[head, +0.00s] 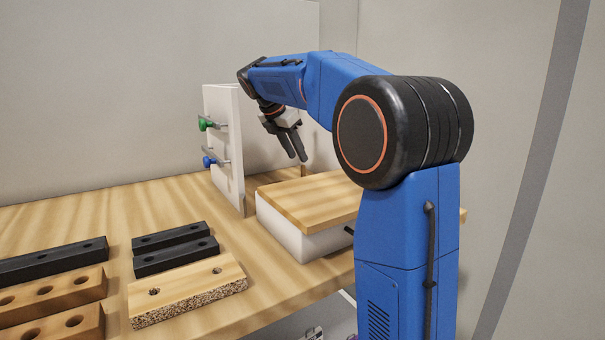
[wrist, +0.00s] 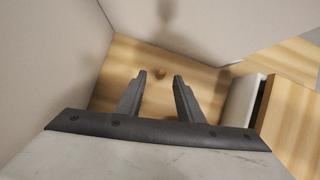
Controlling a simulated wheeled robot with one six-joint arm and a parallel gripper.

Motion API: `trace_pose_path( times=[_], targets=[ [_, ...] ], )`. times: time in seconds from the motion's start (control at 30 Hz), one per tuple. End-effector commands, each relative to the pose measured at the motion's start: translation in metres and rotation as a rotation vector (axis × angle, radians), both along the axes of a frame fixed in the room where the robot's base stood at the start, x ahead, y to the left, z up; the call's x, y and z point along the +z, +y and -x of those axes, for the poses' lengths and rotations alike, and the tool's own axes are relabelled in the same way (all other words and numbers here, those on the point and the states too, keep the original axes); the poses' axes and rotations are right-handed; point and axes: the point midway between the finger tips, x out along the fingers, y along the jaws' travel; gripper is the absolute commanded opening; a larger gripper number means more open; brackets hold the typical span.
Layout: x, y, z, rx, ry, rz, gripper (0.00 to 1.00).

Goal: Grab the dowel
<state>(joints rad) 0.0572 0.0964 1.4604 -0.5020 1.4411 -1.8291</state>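My gripper (head: 294,158) is in the air above the far part of the table, between a white panel and a white box. In the wrist view my gripper (wrist: 159,77) has its two fingers apart, with nothing held between them. A small round brown spot shows on the wood below, between and slightly beyond the fingertips. It may be the dowel (wrist: 161,73) seen end-on, but it is too small to be sure.
A white panel (head: 222,142) with green- and blue-handled tools stands left of my gripper. A white box (head: 297,240) with a wooden top (head: 315,199) stands close right. Black blocks (head: 174,257), brown drilled blocks (head: 50,298) and a two-holed board (head: 186,287) lie front left.

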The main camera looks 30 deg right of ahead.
Motion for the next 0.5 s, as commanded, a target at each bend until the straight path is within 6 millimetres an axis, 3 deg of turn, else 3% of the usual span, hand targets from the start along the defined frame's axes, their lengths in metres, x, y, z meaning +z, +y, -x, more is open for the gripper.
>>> trace_pose_path(
  times=[0.27, 0.5],
  targets=[
    [-0.017, -0.009, -0.001, -0.001, 0.0, 0.0, 0.34],
    [-0.045, -0.024, -0.002, -0.002, 0.001, 0.0, 0.34]
  ],
)
